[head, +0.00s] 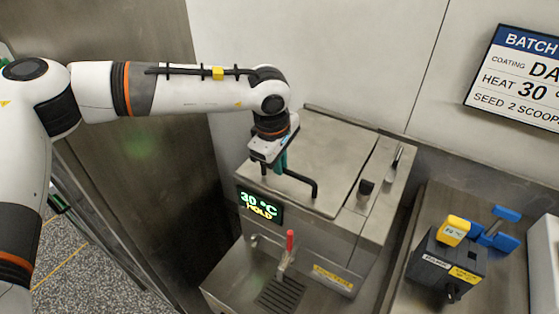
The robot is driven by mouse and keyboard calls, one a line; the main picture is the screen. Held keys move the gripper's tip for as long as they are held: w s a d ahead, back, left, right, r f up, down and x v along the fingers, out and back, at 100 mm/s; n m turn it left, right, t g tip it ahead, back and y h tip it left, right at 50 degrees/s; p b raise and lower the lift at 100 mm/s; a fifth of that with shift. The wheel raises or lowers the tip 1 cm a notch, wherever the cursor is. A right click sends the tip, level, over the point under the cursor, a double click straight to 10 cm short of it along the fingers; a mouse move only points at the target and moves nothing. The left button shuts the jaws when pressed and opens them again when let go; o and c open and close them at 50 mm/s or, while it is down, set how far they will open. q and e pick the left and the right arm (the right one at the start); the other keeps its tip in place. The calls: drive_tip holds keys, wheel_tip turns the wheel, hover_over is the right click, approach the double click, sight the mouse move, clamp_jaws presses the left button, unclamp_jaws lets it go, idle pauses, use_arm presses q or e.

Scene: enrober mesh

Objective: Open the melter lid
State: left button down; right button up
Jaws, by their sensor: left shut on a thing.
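The melter (318,248) is a steel box with a display reading 30 °C HOLD (259,205) on its front. Its flat steel lid (325,150) lies closed on top. A black bar handle (308,183) runs along the lid's front edge. My left gripper (281,168) points down at the left part of the handle and is shut on it; the gripper body hides the contact. My right gripper is not in view.
A tap with a red lever (290,240) stands over a drain grille at the melter's front. A black knob (365,187) sits right of the lid. A dark box (445,265) with yellow and blue parts stands on the right counter. A batch sign (515,80) hangs on the wall.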

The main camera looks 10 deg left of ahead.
use_arm(q)
drive_tip(key=w+d+r+p, duration=0.1)
drive_tip(key=w+r+p, duration=0.1)
drive_tip(key=r, duration=0.3)
drive_tip(key=w+d+r+p, duration=0.1)
drive_tip(key=w+r+p, duration=0.2)
drive_tip(key=r, duration=0.3)
drive_tip(key=w+d+r+g+p, duration=0.1)
drive_tip(key=w+r+p, duration=0.2)
drive_tip(key=r, duration=0.3)
drive_tip(key=shift+w+d+p, duration=0.15)
drive_tip(key=shift+d+p, duration=0.1)
drive_tip(key=shift+p, duration=0.35)
